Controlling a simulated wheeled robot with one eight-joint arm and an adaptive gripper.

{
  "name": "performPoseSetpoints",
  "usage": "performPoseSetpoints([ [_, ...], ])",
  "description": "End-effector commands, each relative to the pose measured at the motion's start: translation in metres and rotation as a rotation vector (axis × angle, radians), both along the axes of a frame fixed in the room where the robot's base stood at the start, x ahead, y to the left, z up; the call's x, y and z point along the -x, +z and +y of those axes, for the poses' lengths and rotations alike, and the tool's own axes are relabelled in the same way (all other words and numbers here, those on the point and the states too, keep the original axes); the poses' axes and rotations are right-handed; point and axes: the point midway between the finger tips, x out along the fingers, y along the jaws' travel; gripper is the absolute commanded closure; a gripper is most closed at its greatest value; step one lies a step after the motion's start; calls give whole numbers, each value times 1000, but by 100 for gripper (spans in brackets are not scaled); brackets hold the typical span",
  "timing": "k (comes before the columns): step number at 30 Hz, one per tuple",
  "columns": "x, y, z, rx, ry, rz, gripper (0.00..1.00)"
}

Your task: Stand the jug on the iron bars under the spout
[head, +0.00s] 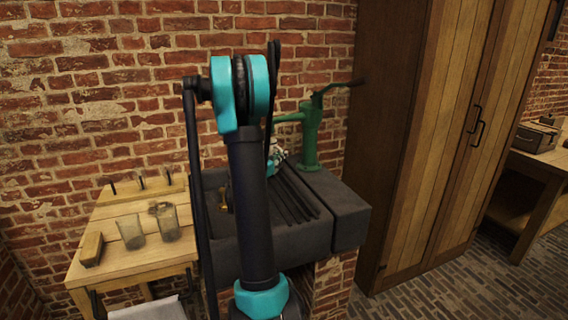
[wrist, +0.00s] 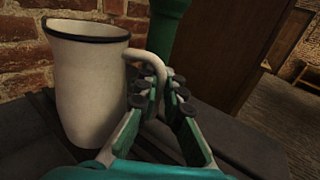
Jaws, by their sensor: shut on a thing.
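A cream jug with a dark rim (wrist: 92,95) fills the left of the wrist view, roughly upright, over dark slats. My gripper (wrist: 160,82) is shut on its handle, at the jug's right side. I cannot tell whether the jug's base touches the bars. In the head view my arm hides most of the jug and my gripper (head: 275,160). The dark iron bars (head: 292,195) lie across the stone sink, partly behind my arm. The green pump (head: 310,135) stands at the sink's back right, its spout (head: 288,117) pointing left above the bars. The pump body (wrist: 168,30) shows behind the jug in the wrist view.
A wooden table (head: 120,262) at left holds two glass jars (head: 131,231) and a brush or block (head: 91,249). A brick wall (head: 130,60) is behind the sink. A tall wooden cupboard (head: 430,130) stands close on the right. A brass thing (head: 223,196) shows inside the sink.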

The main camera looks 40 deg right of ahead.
Motion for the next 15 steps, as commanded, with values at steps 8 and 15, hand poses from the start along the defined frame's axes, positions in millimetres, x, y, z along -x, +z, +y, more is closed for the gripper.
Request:
performPoseSetpoints([
  [8, -7, 0, -20, 0, -2, 0, 100],
  [15, -8, -31, -19, 0, 1, 0, 100],
])
